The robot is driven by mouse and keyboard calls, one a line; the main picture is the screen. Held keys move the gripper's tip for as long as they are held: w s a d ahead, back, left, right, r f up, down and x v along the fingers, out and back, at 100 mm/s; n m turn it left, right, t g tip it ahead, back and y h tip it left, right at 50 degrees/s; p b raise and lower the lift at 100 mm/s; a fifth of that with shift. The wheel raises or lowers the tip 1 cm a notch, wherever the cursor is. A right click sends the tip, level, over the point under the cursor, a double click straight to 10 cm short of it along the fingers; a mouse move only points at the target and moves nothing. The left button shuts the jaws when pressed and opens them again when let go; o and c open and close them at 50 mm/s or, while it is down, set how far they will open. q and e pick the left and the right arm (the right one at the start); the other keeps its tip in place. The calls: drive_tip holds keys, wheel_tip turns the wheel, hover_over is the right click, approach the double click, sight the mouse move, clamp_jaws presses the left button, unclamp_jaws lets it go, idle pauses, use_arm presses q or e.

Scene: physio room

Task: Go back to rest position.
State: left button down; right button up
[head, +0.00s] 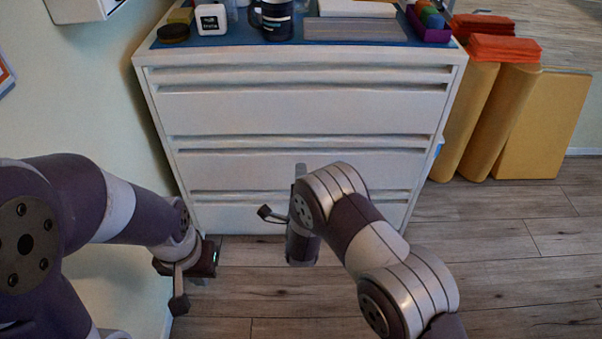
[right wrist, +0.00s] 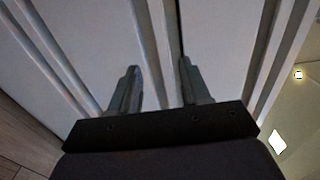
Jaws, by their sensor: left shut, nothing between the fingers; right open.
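My left gripper (head: 207,258) hangs low at the left in the head view, beside the cabinet's lower left corner. It is shut, with nothing seen in it, and its fingertips are hard to make out. My right gripper is in front of the lower drawers, partly hidden by my own wrist in the head view. In the right wrist view its two fingers (right wrist: 158,82) stand apart with nothing between them. They point toward the pale drawer fronts; I cannot tell how large the gap is.
A white drawer cabinet (head: 300,110) stands close in front, its drawers looking shut. Its blue top carries a dark mug (head: 277,20), a white box (head: 211,19) and a purple bin (head: 430,30). Yellow bolsters (head: 466,120) stand right. A wall is close left. Wooden floor (head: 500,250) is clear at right.

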drive_tip(key=shift+s, duration=0.15)
idle(0.3)
drive_tip(key=s+f+n+g+y, duration=0.1)
drive_tip(key=s+f+n+g, duration=0.6)
drive_tip(key=f, duration=0.3)
drive_tip(key=s+d+n+g, duration=0.1)
drive_tip(key=s+n+g, duration=0.3)
drive_tip(key=n, duration=0.1)
drive_tip(key=s+d+r+n+g+h+p, duration=0.15)
drive_tip(key=s+d+r+n+g, duration=0.25)
drive_tip(key=s+d+r, duration=0.5)
drive_tip(key=s+d+r+n+g+y+p, duration=0.1)
drive_tip(key=s+d+r+n+g+p, duration=0.15)
drive_tip(key=s+d+r, duration=0.55)
wheel_tip(320, 180, up, 42)
drive_tip(key=s+p, duration=0.1)
drive_tip(key=p, duration=3.6)
drive_tip(key=shift+s+t+p, duration=0.2)
drive_tip(key=shift+t+p, duration=0.2)
drive_tip(key=shift+t, duration=0.05)
